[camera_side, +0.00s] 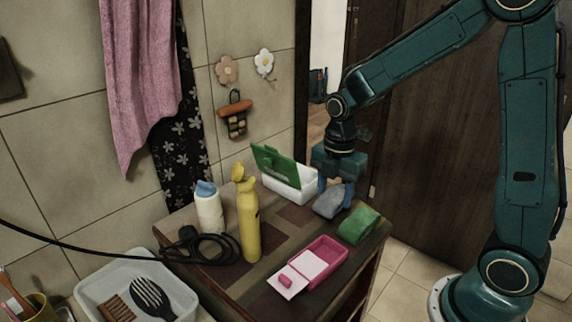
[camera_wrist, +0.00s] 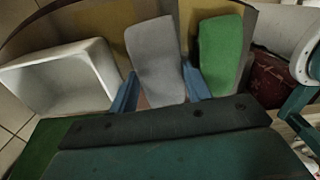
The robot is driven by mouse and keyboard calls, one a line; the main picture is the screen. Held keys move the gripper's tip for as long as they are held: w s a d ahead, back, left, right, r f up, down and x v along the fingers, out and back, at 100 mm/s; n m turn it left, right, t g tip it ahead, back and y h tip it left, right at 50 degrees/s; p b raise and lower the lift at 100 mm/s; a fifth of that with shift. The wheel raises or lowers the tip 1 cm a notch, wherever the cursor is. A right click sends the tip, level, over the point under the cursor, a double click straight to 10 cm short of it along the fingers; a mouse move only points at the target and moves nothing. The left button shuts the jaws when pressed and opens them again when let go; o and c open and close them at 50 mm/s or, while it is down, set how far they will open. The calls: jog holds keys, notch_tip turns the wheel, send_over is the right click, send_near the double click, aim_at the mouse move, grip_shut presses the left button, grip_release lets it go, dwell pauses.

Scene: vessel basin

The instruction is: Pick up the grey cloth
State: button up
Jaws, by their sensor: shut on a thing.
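The grey cloth (camera_side: 329,202) lies on the wooden cabinet top near its back right, between the white box and the green cloth. My gripper (camera_side: 336,192) points down over it, with its blue fingers at the cloth. In the wrist view the grey cloth (camera_wrist: 156,62) lies between the two blue fingers of my gripper (camera_wrist: 160,92). The gripper is shut on the grey cloth. The cloth appears still at the level of the top; I cannot tell whether any of it is lifted.
A green cloth (camera_side: 358,226) lies close on the right. A white box (camera_side: 290,186) with a raised green lid (camera_side: 277,166) stands close on the left. A pink box (camera_side: 322,262), a yellow bottle (camera_side: 248,220), a white bottle (camera_side: 209,210) and a black cable (camera_side: 205,247) share the top.

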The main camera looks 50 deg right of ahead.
aim_at(335, 192)
notch_tip(335, 192, up, 18)
dwell(0.5)
